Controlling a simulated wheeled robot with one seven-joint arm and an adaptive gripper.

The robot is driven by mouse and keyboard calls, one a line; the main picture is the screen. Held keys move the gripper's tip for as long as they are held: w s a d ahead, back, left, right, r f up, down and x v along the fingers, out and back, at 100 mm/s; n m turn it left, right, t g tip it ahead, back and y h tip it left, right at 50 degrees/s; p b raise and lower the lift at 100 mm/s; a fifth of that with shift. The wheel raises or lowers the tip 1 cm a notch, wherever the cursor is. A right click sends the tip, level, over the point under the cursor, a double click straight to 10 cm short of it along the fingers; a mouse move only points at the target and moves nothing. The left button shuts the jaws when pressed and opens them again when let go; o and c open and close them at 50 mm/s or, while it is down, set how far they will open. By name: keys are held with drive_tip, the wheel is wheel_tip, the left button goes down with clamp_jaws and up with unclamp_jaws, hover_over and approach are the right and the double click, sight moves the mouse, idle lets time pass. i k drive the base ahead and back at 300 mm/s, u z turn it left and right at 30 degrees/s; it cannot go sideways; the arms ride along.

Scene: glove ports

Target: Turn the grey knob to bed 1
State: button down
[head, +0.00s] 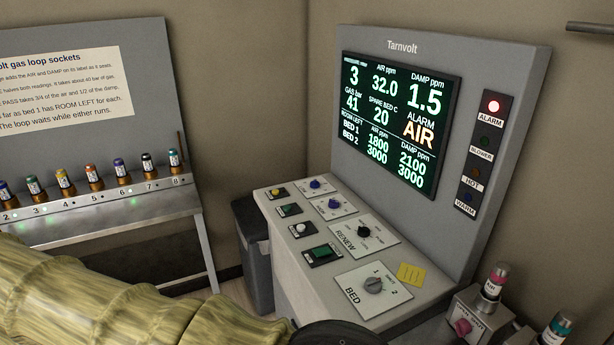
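The grey knob (373,285) sits on a white plate (352,277) marked BED, at the front of the sloped console in the head view. A 1 is printed above the knob and a 2 to its right. The picture is too small to tell which way the knob points. The fingers of my gripper do not show. A dark rounded part, possibly of my arm, shows at the bottom edge just below the BED plate, apart from the knob.
A black RENEW knob (364,231), blue knobs and several buttons lie behind. A yellow note (411,274) is right of the knob. A ribbed yellowish sleeve (130,290) fills the lower left.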

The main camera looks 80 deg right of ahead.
sight(374, 285)
drive_tip(key=u, duration=0.35)
drive_tip(key=i, duration=1.1)
drive_tip(key=z, duration=4.15)
